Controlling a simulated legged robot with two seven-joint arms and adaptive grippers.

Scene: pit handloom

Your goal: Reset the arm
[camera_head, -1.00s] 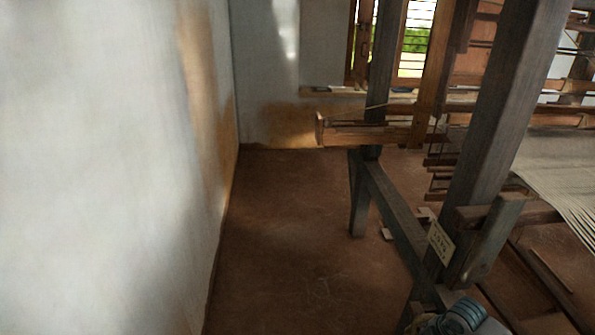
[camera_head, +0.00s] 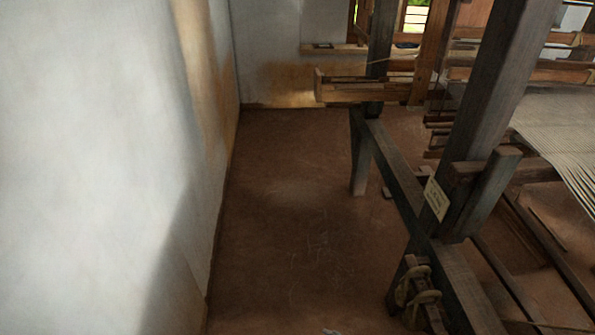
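Neither of my grippers shows clearly in the head view. A tiny pale bluish patch sits at the bottom edge left of the loom's foot, and I cannot tell what it is. The wooden pit handloom (camera_head: 494,95) stands on the right, with dark upright posts and a low side beam (camera_head: 397,180). Pale warp threads (camera_head: 560,135) stretch across its far right side.
A white wall (camera_head: 90,150) runs along the left. The brown floor (camera_head: 280,215) between wall and loom is clear. A small paper tag (camera_head: 436,198) is on the near post. Rope-wrapped wooden pieces (camera_head: 420,295) hang low by that post. A windowsill ledge (camera_head: 335,49) is at the back.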

